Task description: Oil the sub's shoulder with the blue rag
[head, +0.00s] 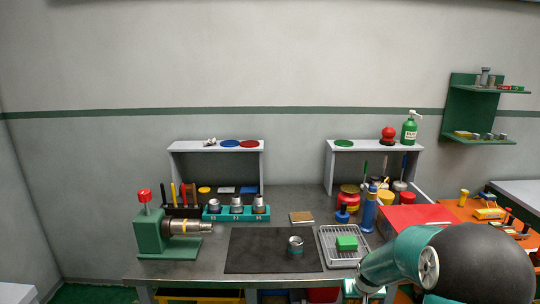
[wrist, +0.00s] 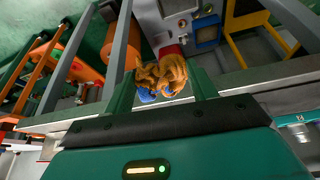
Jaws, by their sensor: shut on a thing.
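My gripper (wrist: 161,82) is shut in the wrist view on a crumpled, cloth-like rag (wrist: 170,70), mostly orange-tan with blue parts at its lower edge. In the head view the arm's end hangs low at the right front of the bench, and the rag cannot be made out there. A grey metal sub (head: 295,243) with a teal lower band stands upright on the dark mat (head: 252,252), apart from my gripper. Several similar subs (head: 237,203) stand in a teal rack (head: 212,216) behind the mat.
A green vise (head: 150,232) holding a pipe (head: 190,227) stands at the left. A wire tray (head: 328,236) with a green block (head: 347,243) lies right of the mat. Most of the mat is clear.

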